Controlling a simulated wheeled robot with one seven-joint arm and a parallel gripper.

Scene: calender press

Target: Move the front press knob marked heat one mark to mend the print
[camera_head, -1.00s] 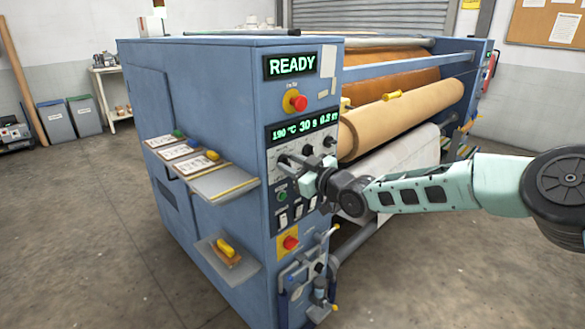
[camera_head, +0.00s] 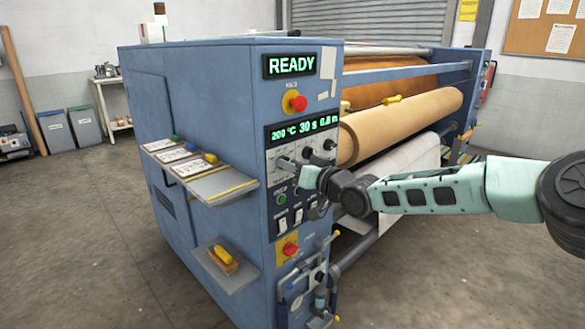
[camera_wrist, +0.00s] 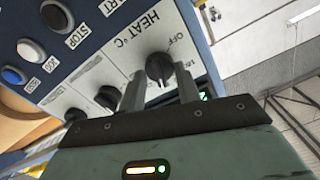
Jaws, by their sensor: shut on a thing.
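The front panel of the blue press (camera_head: 205,130) faces me, with a READY sign and a display (camera_head: 303,129) that reads 200 °C, 30 s and a last value I read as 0.8. In the wrist view the black knob (camera_wrist: 159,67) sits under the label HEAT °C, with marks around it. My gripper (camera_wrist: 160,92) is shut on this heat knob, one finger on each side. In the head view my gripper (camera_head: 298,168) is at the panel below the display and hides part of the knob row.
More black knobs (camera_wrist: 107,97) and several push buttons (camera_wrist: 57,15) sit close beside the heat knob. A shelf with sample cards (camera_head: 222,186) juts out at the left. The floor in front is clear.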

